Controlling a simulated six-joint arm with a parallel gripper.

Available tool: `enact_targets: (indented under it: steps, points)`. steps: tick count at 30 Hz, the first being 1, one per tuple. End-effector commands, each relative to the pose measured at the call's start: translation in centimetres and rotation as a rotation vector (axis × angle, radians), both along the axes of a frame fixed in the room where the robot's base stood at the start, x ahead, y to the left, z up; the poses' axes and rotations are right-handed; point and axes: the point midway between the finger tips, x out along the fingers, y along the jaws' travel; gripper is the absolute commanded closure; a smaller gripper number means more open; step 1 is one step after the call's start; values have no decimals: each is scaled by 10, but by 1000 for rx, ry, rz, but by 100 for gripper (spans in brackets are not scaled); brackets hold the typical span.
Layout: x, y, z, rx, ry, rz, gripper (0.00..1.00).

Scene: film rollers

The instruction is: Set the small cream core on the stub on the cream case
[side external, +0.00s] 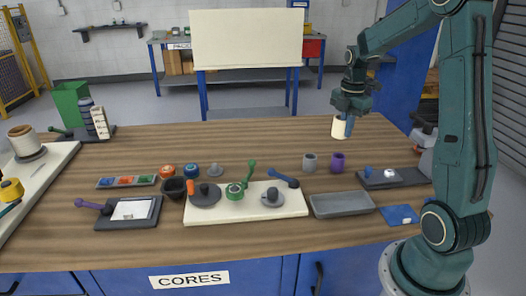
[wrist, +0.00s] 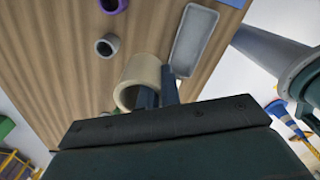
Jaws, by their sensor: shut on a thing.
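The small cream core (side external: 338,128) is a short hollow cylinder, held above the far right part of the table. My gripper (side external: 348,124) is shut on it at one side; the core also shows in the wrist view (wrist: 146,74). In the wrist view my fingers (wrist: 159,93) meet at the core's wall; the exact grip is partly hidden. The cream case (side external: 250,216) lies flat at the front middle of the table, well away from the core. It carries a dark disc with a knob (side external: 205,194), a green core (side external: 235,194) and a grey round stub (side external: 271,197).
A grey core (side external: 310,162) and a purple core (side external: 338,162) stand between the held core and the case. A grey tray (side external: 342,204) lies right of the case. Green (side external: 251,170) and blue (side external: 284,177) handles rise at the case's far edge. The table's far middle is clear.

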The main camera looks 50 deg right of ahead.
Motion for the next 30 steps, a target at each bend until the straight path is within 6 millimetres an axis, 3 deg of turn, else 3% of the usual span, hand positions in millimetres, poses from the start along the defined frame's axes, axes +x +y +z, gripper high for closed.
enact_targets:
  steps: [10, 17, 23, 30]
  points:
    - [2, 2, -2, 0, 1, 7, 100]
    - [19, 19, -11, 2, 2, 66, 100]
    - [46, 52, -28, 2, 3, 172, 100]
    - [79, 108, -54, 2, 4, 330, 100]
